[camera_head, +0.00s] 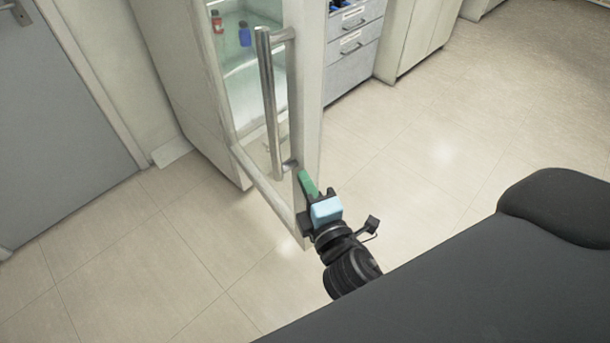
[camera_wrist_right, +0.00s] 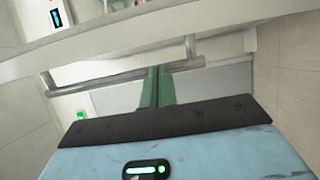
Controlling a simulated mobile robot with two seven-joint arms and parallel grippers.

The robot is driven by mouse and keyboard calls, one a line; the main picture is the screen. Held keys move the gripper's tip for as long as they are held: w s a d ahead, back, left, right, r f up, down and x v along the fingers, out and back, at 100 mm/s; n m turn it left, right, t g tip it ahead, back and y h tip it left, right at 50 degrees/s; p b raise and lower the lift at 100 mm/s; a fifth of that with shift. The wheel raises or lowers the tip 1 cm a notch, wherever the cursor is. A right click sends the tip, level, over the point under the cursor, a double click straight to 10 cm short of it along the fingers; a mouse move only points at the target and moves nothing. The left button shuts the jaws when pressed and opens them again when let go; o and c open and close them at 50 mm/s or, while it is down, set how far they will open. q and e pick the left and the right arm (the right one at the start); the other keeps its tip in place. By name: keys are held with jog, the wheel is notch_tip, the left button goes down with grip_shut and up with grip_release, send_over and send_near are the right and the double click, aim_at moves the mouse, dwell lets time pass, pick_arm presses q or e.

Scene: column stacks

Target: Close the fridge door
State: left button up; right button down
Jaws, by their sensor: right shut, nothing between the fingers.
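The fridge door (camera_head: 309,80) has a pale frame and a glass pane. It stands open, swung out from the pale fridge body (camera_head: 178,75). A long metal handle (camera_head: 268,105) runs upright on its front. In the right wrist view the green fingers (camera_wrist_right: 157,85) are together and empty, in front of the handle bar (camera_wrist_right: 110,78). I cannot tell whether they touch the door. My left gripper is not in view.
A red-capped bottle (camera_head: 217,22) and a blue bottle (camera_head: 244,34) show through the glass. Grey drawers (camera_head: 352,60) and pale cabinets (camera_head: 415,40) stand behind, to the right. A grey door (camera_head: 60,130) is at the left. The tiled floor (camera_head: 130,260) is clear.

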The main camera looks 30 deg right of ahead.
aim_at(293, 155)
jog(key=w, duration=0.8)
jog(key=shift+w+d+p, duration=0.1)
jog(key=shift+d+p, duration=0.25)
jog(key=shift+p, duration=0.05)
